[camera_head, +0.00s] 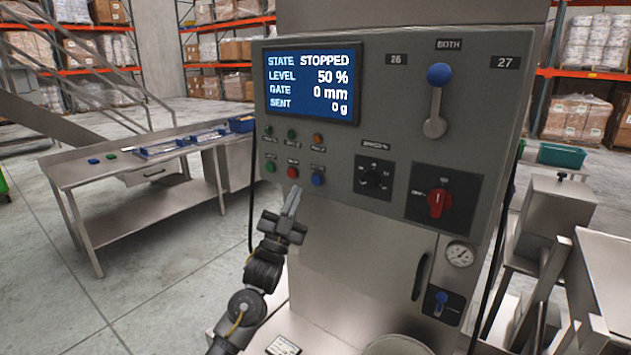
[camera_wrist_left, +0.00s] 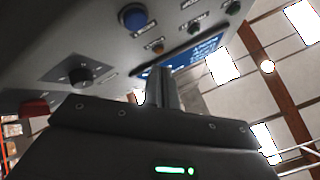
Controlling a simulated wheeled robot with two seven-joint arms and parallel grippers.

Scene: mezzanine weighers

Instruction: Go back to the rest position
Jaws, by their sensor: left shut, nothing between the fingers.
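My left gripper (camera_head: 291,202) is shut and empty, its fingers pointing up just below the red button (camera_head: 292,172) on the grey control panel (camera_head: 340,135). In the left wrist view the shut fingers (camera_wrist_left: 160,88) stand in front of the panel's underside and the blue button (camera_wrist_left: 132,16) is beyond them to the left. I cannot tell whether the fingertips touch the panel. The panel's screen (camera_head: 311,84) reads STOPPED, level 50 %, gate 0 mm, sent 0 g. My right gripper is in neither view.
The panel carries a black knob (camera_head: 373,177), a red rotary switch (camera_head: 438,203) and a blue-knobbed lever (camera_head: 437,100). A steel table (camera_head: 130,165) with blue trays stands at the left. A steel bench (camera_head: 610,270) stands at the right. The floor at the left is open.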

